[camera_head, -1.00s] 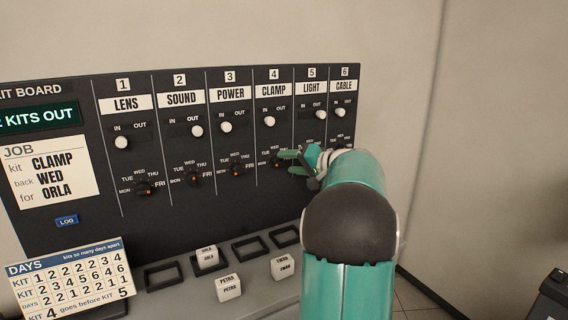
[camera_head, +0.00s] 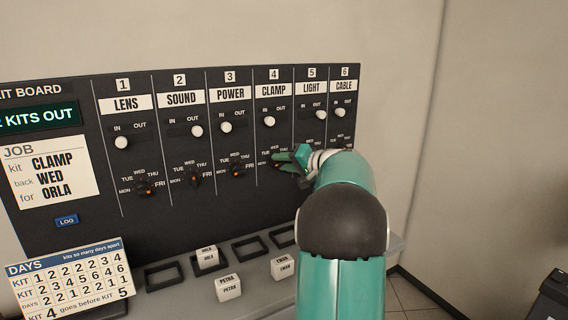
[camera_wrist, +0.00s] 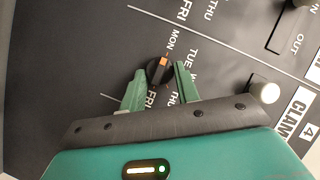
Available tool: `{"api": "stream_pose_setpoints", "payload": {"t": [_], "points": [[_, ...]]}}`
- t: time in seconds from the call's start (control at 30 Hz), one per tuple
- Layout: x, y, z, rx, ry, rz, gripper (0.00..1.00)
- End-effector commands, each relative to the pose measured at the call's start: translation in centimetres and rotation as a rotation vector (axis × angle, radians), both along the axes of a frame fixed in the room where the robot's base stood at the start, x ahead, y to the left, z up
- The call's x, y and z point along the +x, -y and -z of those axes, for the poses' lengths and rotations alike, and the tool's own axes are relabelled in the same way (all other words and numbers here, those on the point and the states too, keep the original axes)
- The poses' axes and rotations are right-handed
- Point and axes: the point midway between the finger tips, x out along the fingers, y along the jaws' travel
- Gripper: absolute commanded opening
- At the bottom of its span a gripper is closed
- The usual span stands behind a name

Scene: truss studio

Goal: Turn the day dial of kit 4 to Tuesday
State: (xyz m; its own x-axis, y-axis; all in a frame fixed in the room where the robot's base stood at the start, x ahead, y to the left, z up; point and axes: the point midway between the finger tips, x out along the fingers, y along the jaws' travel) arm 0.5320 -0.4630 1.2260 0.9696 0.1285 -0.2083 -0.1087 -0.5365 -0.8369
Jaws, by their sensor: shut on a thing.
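The day dial of kit 4 (CLAMP) is a small black knob (camera_wrist: 157,76) with an orange pointer mark in the wrist view. The mark points up and slightly right, toward the MON label. TUE is further right, THU and FRI lie below, and WED cannot be read there. My gripper (camera_wrist: 160,71) has its green fingers on either side of the knob, shut on it. In the head view my gripper (camera_head: 279,159) reaches the dial below the CLAMP label (camera_head: 273,91) and partly covers it.
Kit 4's white IN/OUT knob (camera_head: 270,122) is above the dial, on the IN side. The POWER dial (camera_head: 237,170) is to the left. My arm hides most of the LIGHT and CABLE dials.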

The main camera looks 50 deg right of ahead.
Motion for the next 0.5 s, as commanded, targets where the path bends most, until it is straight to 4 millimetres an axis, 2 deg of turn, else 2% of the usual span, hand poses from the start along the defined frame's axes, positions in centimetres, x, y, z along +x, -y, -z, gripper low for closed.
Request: {"api": "stream_pose_setpoints", "payload": {"t": [0.27,0.5], "points": [[-0.05,0.07,0.13,0.098,0.032,-0.002,0.09],[-0.1,0.18,0.39,0.272,0.087,0.0,0.09]]}}
